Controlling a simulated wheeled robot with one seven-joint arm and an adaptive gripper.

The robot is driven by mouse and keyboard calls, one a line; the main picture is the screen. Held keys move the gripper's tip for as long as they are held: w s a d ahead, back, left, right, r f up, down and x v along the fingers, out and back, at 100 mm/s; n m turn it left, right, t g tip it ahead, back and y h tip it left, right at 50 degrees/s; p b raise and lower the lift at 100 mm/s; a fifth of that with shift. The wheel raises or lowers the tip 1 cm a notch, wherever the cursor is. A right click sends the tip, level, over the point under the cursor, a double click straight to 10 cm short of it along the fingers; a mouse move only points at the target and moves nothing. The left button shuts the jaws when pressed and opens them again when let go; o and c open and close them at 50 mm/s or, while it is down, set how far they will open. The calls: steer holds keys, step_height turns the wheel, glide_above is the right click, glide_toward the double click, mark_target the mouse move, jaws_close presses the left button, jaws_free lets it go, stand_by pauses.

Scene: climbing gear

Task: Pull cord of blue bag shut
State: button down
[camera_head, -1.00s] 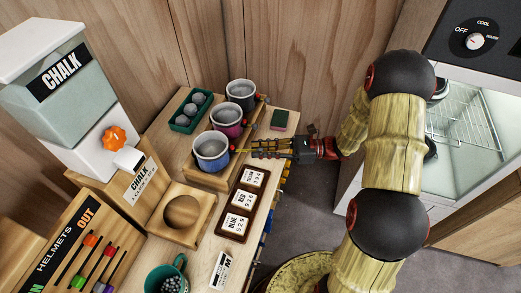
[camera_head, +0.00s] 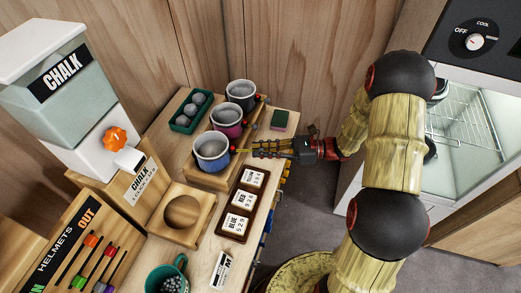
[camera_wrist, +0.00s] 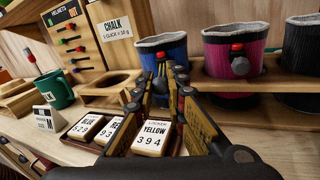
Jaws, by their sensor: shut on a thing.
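The blue bag (camera_head: 211,152) is a round grey-rimmed bag with a blue body, standing upright in the wooden holder; its mouth still looks wide and round. In the wrist view the blue bag (camera_wrist: 160,50) is straight ahead, partly hidden behind my fingers. My gripper (camera_head: 256,151) is just right of it, level with its rim. My gripper (camera_wrist: 165,72) is shut on the cord's end, which the fingers mostly hide.
The pink bag (camera_head: 228,119) and black bag (camera_head: 241,95) stand behind in the same holder. A tray of locker tags (camera_head: 242,204) lies in front. A green tray of grey balls (camera_head: 190,110), a chalk dispenser (camera_head: 90,130) and a green mug (camera_head: 168,276) share the table.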

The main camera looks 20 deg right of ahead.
steer(key=shift+s+d+p, duration=0.15)
steer(key=shift+d+p, duration=0.3)
steer(key=c, duration=2.1)
jaws_free()
steer(key=shift+d, duration=0.2)
steer(key=o, duration=0.3)
steer(key=shift+a, duration=0.1)
steer(key=shift+o, duration=0.2)
steer(key=v, duration=1.2)
